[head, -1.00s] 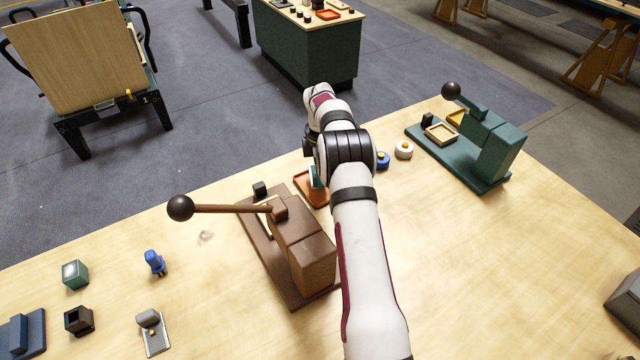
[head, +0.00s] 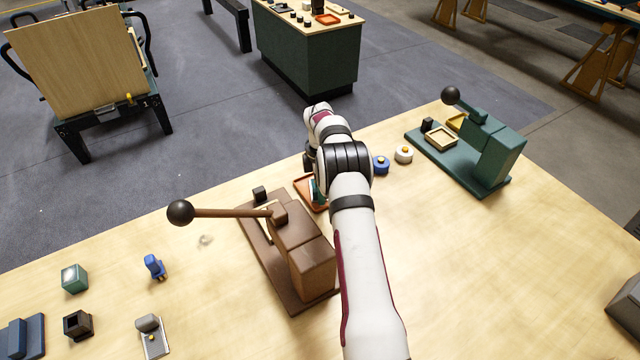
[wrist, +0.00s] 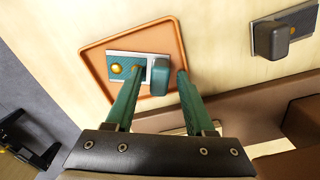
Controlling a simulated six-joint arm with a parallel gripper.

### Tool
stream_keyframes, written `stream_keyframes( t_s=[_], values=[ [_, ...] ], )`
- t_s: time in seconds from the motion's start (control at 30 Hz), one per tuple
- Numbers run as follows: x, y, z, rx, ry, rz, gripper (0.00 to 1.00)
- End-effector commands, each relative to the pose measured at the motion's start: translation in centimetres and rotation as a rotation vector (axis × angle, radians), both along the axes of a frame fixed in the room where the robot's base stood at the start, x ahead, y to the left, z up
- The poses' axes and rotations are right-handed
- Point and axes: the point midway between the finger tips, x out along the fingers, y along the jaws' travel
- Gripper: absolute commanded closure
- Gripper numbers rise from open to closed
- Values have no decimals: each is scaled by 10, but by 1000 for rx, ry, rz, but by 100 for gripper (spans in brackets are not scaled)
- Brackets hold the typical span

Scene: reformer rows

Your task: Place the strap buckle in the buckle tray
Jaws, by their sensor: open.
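The strap buckle (wrist: 128,67) is a silver plate with a teal textured face, a gold button and a teal block at one end. In the wrist view it lies over the floor of the orange-brown buckle tray (wrist: 101,41), inside its rim. My gripper (wrist: 159,71) is open, with one teal finger on each side of the buckle's block; I cannot tell whether either finger touches it. In the head view the tray (head: 305,189) shows beside the brown press, and my arm hides most of the buckle and the gripper.
A brown press (head: 300,245) with a long ball-ended lever stands close by the tray. A dark block (head: 260,193) sits near its far corner. Blue (head: 381,165) and white (head: 404,155) round pieces and a green press (head: 490,150) are to the right. Several small parts lie at left.

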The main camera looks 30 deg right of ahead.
Motion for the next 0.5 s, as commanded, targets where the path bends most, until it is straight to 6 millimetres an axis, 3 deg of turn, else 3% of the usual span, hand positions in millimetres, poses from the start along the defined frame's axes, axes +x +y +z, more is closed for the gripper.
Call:
stream_keyframes(
  t_s=[0.3,0.5],
  values=[
    [1,-1,82,-1,-4,0,43],
    [1,-1,115,0,0,0,43]
  ],
)
